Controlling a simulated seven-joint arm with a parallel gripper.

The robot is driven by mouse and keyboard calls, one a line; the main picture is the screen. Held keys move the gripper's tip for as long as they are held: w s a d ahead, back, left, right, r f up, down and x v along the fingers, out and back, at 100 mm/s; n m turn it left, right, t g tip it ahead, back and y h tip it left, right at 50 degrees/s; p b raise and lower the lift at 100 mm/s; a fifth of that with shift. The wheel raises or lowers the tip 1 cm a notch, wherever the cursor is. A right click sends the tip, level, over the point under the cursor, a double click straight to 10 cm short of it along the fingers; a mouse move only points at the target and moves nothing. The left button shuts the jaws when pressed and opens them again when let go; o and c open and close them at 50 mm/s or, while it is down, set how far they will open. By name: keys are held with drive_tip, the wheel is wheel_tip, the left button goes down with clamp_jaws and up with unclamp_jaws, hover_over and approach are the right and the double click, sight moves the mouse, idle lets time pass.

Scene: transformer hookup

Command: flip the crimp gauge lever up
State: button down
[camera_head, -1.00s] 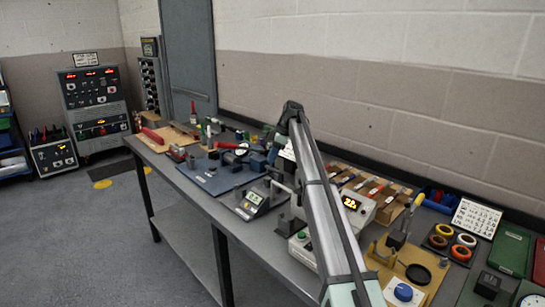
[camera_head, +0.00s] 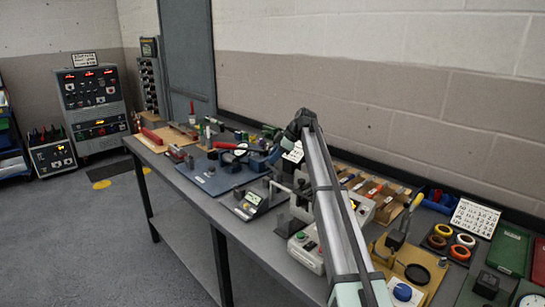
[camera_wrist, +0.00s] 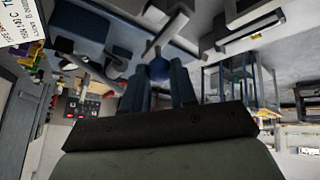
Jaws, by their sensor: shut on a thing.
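The crimp gauge appears to be the fixture on the blue plate (camera_head: 207,178), with a round dial (camera_head: 240,152). My gripper (camera_head: 266,160) is low at the right end of this plate, beside its blue parts. In the wrist view my gripper (camera_wrist: 158,75) has its two blue-grey fingers close together around a small blue knob (camera_wrist: 155,51), which looks like the lever's end. Most of the lever is hidden by the fingers, so I cannot tell its exact angle. A pale cylindrical part (camera_wrist: 172,24) shows just beyond the fingertips.
A boxed unit with a green button (camera_head: 302,237) is to the right. The wall runs along the bench's back.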

drive_tip(key=s+d+t+y, duration=0.1)
drive_tip(key=s+t+y, duration=0.1)
drive_tip(key=shift+d+n+y, duration=0.3)
drive_tip(key=shift+d+y, duration=0.1)
drive_tip(key=shift+s+d+f+n+t+y, duration=0.1)
drive_tip(key=shift+s+d+n+t+y, duration=0.1)
drive_tip(key=shift+s+d+t+y, duration=0.35)
drive_tip(key=shift+s+d+f+n+t+y, duration=0.1)
drive_tip(key=shift+s+d+n+t+y, duration=0.1)
drive_tip(key=shift+t+y, duration=0.6)
drive_tip(key=c, duration=0.9)
unclamp_jaws()
drive_tip(key=shift+y, duration=0.25)
drive_tip(key=v, duration=1.3)
drive_tip(key=shift+s+d+r, duration=0.15)
drive_tip(key=shift+d+r, duration=0.05)
drive_tip(key=shift+d, duration=0.15)
